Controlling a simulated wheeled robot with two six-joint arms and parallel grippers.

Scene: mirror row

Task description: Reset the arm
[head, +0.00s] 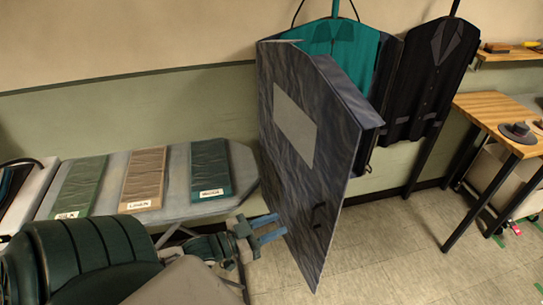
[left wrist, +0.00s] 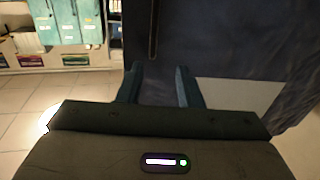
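My left arm comes in from the lower left in the head view. Its gripper (head: 272,229) is beside the lower left edge of a large dark marbled panel (head: 285,180). The two blue fingers are apart. In the left wrist view the gripper (left wrist: 159,82) is open with nothing held between its fingers, and the dark panel (left wrist: 220,40) fills the space ahead. I cannot tell whether a finger touches the panel. My right gripper is not in view.
An ironing-board-like table (head: 178,207) at left bears green, tan and teal fabric samples with labels. A wooden table (head: 500,108) stands at right. Tiled floor (head: 400,250) is clear at lower right.

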